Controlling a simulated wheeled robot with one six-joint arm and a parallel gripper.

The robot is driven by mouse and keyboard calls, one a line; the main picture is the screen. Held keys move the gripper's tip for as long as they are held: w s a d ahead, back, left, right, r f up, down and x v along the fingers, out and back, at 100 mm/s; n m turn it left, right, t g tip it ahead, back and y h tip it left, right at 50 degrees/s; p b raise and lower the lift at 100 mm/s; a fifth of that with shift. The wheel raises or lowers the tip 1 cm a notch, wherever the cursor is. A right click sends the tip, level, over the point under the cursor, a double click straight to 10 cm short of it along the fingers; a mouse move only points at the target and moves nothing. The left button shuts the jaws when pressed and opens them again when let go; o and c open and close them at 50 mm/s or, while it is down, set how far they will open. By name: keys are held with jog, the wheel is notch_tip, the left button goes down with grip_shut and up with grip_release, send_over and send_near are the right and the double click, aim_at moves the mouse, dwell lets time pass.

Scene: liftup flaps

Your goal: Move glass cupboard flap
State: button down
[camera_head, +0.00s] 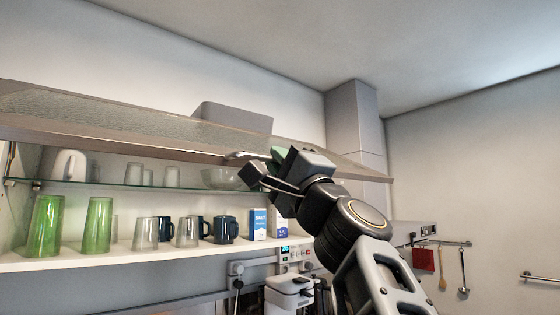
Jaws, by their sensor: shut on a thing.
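The glass cupboard flap (130,122) is raised and tilted up, with textured glass in a brownish frame. It spans the upper left and middle of the view. A metal handle (237,155) sits on its lower front edge. My gripper (262,172) is at this handle and shut on it; the fingers hide the right part of the handle. The open cupboard below shows its shelves and contents.
Green glasses (98,225), clear glasses, dark mugs (226,230) and a blue salt box (259,224) stand on the lower shelf. A glass shelf (130,186) holds a bowl (222,178) and more glasses. Sockets and a hanging rail (450,243) are lower right. The upper right is clear.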

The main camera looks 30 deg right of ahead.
jog(key=w+f+b, duration=0.8)
jog(key=f+b, duration=0.4)
jog(key=b, duration=0.2)
jog(key=shift+a+b, duration=0.3)
jog(key=shift+a, duration=0.15)
jog(key=shift+f, duration=0.1)
jog(key=c, duration=1.5)
grip_release()
jog(key=b+v, duration=0.7)
jog(key=v, duration=0.6)
jog(key=shift+s+f+b, duration=0.25)
jog(key=shift+b, duration=0.05)
